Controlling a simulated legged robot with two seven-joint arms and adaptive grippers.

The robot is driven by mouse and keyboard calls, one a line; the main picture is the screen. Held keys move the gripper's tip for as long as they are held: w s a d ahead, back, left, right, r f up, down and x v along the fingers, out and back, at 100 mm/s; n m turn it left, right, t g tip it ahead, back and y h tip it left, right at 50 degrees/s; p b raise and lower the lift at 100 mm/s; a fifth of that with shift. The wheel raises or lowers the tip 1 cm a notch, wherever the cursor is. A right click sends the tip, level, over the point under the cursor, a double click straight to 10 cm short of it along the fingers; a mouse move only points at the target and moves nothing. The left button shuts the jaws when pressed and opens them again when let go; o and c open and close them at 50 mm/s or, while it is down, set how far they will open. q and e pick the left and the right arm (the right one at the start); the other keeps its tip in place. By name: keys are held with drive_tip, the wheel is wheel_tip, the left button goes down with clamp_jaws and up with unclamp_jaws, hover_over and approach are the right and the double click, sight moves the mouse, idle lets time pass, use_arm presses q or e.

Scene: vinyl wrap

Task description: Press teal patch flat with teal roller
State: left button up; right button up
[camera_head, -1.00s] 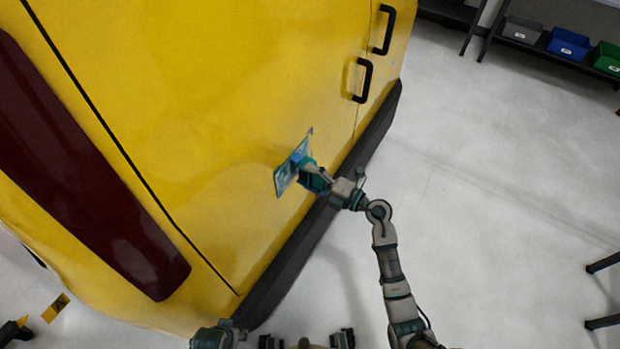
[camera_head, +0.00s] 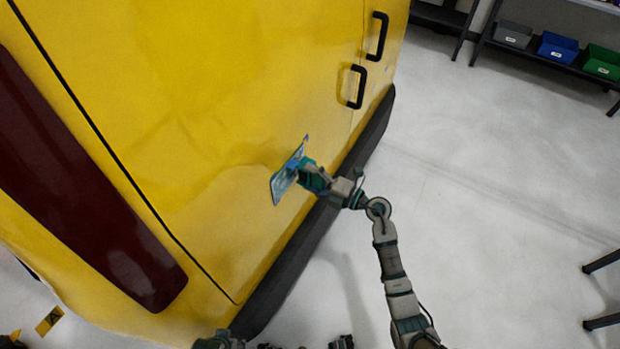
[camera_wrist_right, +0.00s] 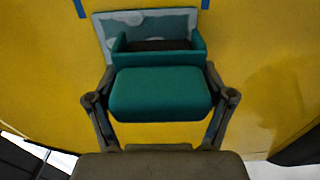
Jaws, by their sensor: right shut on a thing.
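The patch (camera_head: 280,185) is a small teal-blue sheet with pale cloud-like marks, low on the yellow vehicle panel (camera_head: 220,130). In the right wrist view the patch (camera_wrist_right: 112,24) shows behind the teal roller (camera_wrist_right: 160,94), with blue strips near its upper corners. My right gripper (camera_head: 310,173) is shut on the roller, a teal block between its two fingers, in front of the patch. The roller covers the patch's middle and lower part. I cannot tell whether roller and patch touch. My left gripper is not recognisable in any view.
Two black handles (camera_head: 357,87) stick out of the panel above and right of the patch. A dark bumper strip (camera_head: 300,235) runs along its lower edge. Shelves with grey, blue and green bins (camera_head: 558,47) stand at the back right. The floor between is clear.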

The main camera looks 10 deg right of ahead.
drive_tip(key=shift+w+d, duration=0.5)
drive_tip(key=shift+w, duration=0.3)
drive_tip(key=shift+w+d, duration=0.5)
drive_tip(key=shift+w, duration=0.25)
drive_tip(key=shift+s+d, duration=0.1)
drive_tip(key=p+v, duration=0.2)
drive_tip(key=v, duration=0.5)
drive_tip(key=shift+r, duration=0.1)
